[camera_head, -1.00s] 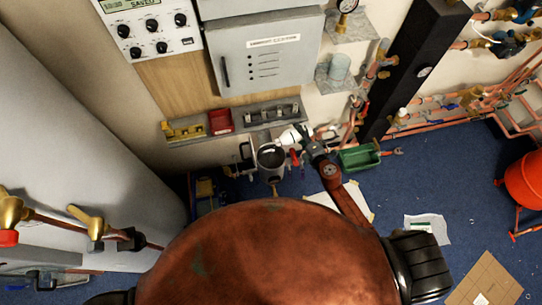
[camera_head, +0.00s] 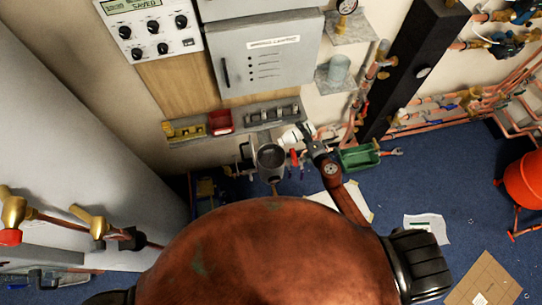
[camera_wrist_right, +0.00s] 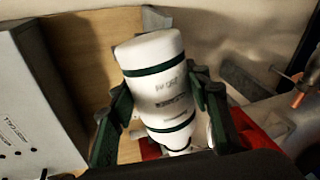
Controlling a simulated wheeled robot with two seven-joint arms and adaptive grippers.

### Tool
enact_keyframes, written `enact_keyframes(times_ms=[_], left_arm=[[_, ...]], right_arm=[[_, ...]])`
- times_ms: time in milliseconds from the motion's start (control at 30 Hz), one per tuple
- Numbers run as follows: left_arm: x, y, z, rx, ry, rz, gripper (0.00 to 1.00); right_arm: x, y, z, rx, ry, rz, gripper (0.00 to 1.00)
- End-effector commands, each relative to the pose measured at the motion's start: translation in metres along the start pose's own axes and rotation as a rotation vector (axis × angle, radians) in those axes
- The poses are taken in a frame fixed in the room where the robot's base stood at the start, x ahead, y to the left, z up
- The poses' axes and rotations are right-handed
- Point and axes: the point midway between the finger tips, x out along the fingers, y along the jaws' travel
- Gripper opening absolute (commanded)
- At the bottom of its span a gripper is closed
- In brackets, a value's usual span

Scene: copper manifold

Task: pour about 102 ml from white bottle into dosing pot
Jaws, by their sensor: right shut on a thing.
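The white bottle (camera_head: 292,134) is held tilted just above and to the right of the dosing pot in the head view. The dosing pot (camera_head: 271,157) is a grey open-topped cup on the wall unit. My right gripper (camera_head: 306,141) is shut on the bottle. In the right wrist view the white bottle (camera_wrist_right: 158,85), with dark green bands, sits between the two fingers of my right gripper (camera_wrist_right: 158,100). Its narrower neck end points down in that view. I cannot make out a stream or the liquid level. My left gripper is not in view.
A ledge with a yellow bin (camera_head: 186,130) and a red bin (camera_head: 220,121) lies behind the pot. A green tray (camera_head: 359,157) is to the right. A grey cabinet (camera_head: 268,60) is above. Copper pipes and a black column (camera_head: 415,65) stand at right.

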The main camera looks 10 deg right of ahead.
Motion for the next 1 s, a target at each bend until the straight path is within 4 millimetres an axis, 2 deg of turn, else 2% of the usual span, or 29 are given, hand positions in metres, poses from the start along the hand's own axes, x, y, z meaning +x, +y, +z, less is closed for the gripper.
enact_keyframes(times_ms=[1000], left_arm=[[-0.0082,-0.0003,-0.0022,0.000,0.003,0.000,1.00]], right_arm=[[-0.0028,0.0085,-0.0005,-0.115,-0.038,0.000,0.16]])
